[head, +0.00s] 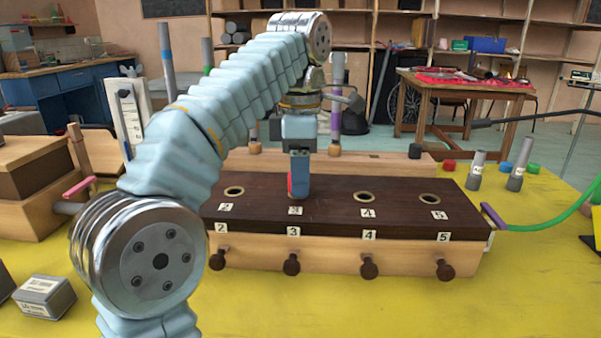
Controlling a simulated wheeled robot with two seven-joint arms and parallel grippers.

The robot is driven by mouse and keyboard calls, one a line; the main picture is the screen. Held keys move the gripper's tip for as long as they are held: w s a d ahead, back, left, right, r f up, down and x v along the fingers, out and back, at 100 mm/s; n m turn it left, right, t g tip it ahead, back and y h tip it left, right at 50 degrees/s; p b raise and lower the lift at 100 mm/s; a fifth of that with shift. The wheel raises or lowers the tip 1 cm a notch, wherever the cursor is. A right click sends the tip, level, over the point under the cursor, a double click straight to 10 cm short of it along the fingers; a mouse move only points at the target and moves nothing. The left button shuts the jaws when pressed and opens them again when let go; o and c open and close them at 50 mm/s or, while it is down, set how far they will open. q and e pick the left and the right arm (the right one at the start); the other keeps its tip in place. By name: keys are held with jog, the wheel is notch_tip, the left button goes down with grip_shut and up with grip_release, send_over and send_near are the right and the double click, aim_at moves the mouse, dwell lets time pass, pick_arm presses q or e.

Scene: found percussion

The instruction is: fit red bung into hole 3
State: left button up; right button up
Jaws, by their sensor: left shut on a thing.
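My left gripper (299,188) points straight down over the dark top of the wooden block (335,205), at the spot labelled 3. It is shut on the red bung (290,186), which shows only as a red sliver at the left edge of the fingers. The fingers hide the rest of the bung and hole 3, so I cannot tell whether the bung is in the hole or just above it. Open ringed holes 2 (234,191), 4 (365,196) and 5 (430,199) are in view. My right gripper is not in view.
Several dark knobs (292,264) stick out of the block's front. A purple-ended green hose (545,223) lies at its right end. Another red plug (448,166), a blue one (505,168) and grey cylinders (476,171) stand behind right. The yellow tabletop (400,310) is clear in front.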

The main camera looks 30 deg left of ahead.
pick_arm(q)
jog(key=shift+f, duration=0.2)
jog(key=o, duration=1.2)
notch_tip(320, 180, up, 8)
jog(key=p, duration=0.6)
jog(key=shift+f+p, duration=0.15)
jog(key=shift+p, duration=0.25)
jog(key=shift+f, duration=0.1)
